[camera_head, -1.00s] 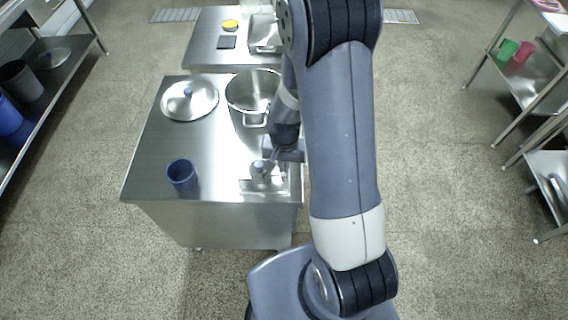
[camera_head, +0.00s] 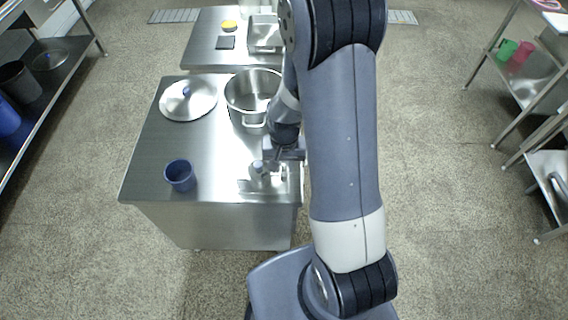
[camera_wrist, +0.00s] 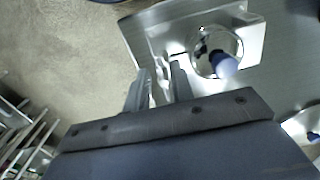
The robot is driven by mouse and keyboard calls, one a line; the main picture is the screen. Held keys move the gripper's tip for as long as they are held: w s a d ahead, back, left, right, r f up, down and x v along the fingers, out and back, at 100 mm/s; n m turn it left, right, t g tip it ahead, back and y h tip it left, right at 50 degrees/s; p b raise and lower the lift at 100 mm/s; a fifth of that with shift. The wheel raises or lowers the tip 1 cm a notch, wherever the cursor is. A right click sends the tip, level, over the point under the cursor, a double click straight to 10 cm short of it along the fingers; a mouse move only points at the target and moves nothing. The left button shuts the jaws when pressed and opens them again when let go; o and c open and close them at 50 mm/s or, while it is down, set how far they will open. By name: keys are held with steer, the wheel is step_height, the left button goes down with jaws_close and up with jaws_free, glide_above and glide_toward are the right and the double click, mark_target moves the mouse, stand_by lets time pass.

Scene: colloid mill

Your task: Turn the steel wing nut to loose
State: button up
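A small steel mill (camera_head: 262,178) stands on a flat steel plate near the front right of the steel table. The wrist view shows its round housing (camera_wrist: 205,66) and a blue-violet knob (camera_wrist: 225,66). My gripper (camera_head: 272,163) is low at the mill, pointing down beside the housing. In the wrist view its two fingers (camera_wrist: 158,88) are apart, over the left edge of the mill's plate, left of the housing. I cannot clearly make out the steel wing nut; the fingers and glare may hide it.
A blue cup (camera_head: 180,176) stands left of the mill on the table (camera_head: 215,150). A steel pot (camera_head: 250,92) and a lid (camera_head: 189,100) with a blue knob sit farther back. A second table (camera_head: 205,50) stands behind. Shelves flank both sides, with open floor between.

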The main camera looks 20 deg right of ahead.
mark_target(284, 168)
step_height(284, 168, up, 11)
stand_by(0.8)
steer(key=shift+f, duration=0.15)
step_height(284, 168, down, 11)
steer(key=shift+r, duration=0.15)
stand_by(0.5)
stand_by(0.4)
